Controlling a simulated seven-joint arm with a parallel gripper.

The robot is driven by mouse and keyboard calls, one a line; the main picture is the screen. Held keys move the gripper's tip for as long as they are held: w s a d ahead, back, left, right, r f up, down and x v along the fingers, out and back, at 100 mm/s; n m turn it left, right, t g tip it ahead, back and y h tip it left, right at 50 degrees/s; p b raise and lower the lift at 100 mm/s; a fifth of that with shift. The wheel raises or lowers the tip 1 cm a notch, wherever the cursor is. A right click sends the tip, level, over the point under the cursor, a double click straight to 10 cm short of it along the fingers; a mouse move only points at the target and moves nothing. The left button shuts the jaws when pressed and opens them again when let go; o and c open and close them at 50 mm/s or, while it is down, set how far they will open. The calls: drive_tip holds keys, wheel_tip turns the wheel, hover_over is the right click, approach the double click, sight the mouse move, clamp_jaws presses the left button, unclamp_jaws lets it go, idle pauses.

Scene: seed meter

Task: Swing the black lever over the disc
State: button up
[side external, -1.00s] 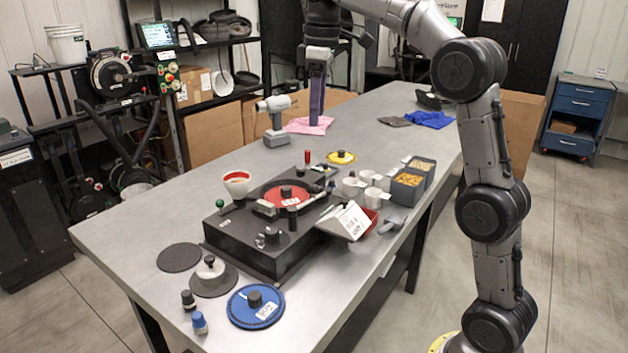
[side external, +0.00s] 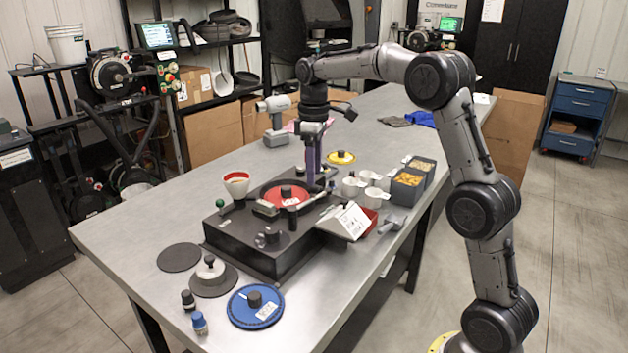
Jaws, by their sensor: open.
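Whether the fingers touch anything there cannot be told. They hide the spot where a small red-topped part stood.
A red-filled white cup (side external: 237,185) and a green ball knob (side external: 220,204) are at the box's left. White cups (side external: 352,187), grain bins (side external: 408,187) and a tilted tray (side external: 346,221) crowd the right. A blue disc (side external: 240,311) lies in front.

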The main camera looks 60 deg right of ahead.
drive_tip(key=shift+f, duration=1.55)
clamp_jaws()
